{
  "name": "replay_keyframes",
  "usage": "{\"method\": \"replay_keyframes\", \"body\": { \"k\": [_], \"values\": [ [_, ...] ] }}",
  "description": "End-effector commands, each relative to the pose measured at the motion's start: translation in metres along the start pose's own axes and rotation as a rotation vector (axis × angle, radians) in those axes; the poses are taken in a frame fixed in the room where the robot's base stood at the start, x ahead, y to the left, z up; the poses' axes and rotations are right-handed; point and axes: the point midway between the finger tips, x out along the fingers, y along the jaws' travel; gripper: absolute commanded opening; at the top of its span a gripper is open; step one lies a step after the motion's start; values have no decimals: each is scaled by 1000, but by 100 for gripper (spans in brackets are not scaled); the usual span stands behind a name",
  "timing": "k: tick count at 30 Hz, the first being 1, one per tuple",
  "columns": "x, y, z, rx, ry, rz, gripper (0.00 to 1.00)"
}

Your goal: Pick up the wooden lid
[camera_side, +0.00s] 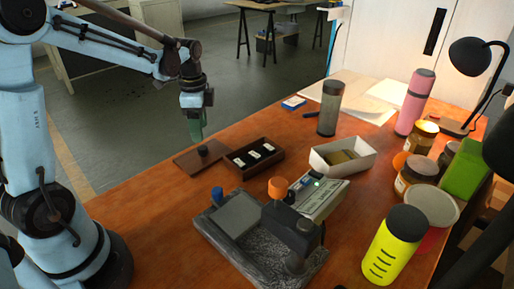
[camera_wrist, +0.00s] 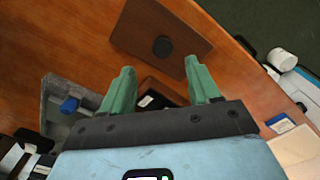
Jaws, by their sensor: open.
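The wooden lid (camera_side: 200,158) is a flat dark-brown board with a round black knob in its middle. It lies on the orange-brown table left of an open dark wooden box (camera_side: 253,157) with small pale-labelled items inside. In the wrist view the lid (camera_wrist: 188,28) lies beyond the fingertips, its black knob facing the camera. My gripper (camera_side: 196,130) has green fingers and points down above the lid, apart from it. In the wrist view my gripper (camera_wrist: 158,66) is open, with nothing between its fingers. The box (camera_wrist: 168,88) is partly hidden behind the fingers.
A grey stone base with a measuring device (camera_side: 215,232) stands in front of the box. A white tray (camera_side: 364,167), a grey tumbler (camera_side: 329,108), a pink bottle (camera_side: 416,100), jars and a yellow container (camera_side: 393,245) stand to the right. The table edge runs close behind the lid.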

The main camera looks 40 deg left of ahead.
Motion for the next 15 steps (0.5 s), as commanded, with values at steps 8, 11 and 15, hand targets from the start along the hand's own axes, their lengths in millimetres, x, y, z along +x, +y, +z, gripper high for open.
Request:
{"method": "replay_keyframes", "body": {
  "k": [8, 11, 15],
  "values": [
    [18, -1, 0, -1, 0, -1, 61],
    [29, -2, 0, -1, 0, -1, 61],
    [49, -5, 1, -1, 0, -1, 61]
  ]
}}
